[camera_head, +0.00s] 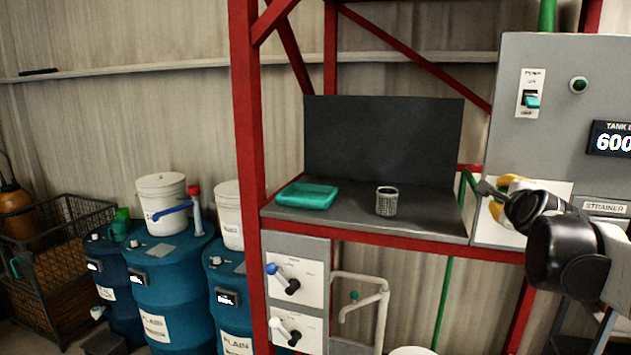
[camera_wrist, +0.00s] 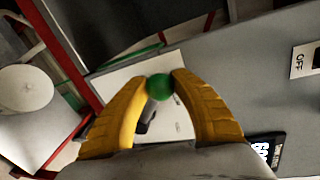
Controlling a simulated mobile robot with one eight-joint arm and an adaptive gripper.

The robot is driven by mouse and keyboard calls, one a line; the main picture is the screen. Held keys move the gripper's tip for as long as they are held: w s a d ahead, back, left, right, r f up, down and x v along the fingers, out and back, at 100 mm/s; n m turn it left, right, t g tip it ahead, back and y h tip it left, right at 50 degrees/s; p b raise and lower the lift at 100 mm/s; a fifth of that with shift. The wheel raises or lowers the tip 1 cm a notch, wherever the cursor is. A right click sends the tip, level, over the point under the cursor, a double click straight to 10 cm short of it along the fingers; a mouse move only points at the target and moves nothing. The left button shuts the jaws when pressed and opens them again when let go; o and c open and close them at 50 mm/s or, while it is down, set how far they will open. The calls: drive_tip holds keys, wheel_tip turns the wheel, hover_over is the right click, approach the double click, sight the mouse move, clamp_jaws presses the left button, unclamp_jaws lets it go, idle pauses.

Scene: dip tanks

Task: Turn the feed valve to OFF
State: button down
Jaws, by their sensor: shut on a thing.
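My gripper (camera_wrist: 161,82) has its two yellow fingers closed on a green ball knob (camera_wrist: 162,90) in the wrist view. The knob is on a dark valve handle (camera_wrist: 147,114) in front of a white plate (camera_wrist: 110,88). In the head view my gripper (camera_head: 499,198) is at that plate (camera_head: 487,229), on the lower left of the grey control cabinet (camera_head: 540,160). My wrist hides the knob and most of the plate there, so the handle's setting and any label cannot be read.
Two other lever valves, one blue-knobbed (camera_head: 271,268) and one white-knobbed (camera_head: 275,322), are on a lower panel. A red post (camera_head: 247,150) stands left.

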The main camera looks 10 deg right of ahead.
drive_tip(key=c, duration=1)
unclamp_jaws()
drive_tip(key=shift+w+a, duration=0.1)
drive_tip(key=v, duration=1.2)
drive_tip(key=shift+f, duration=0.1)
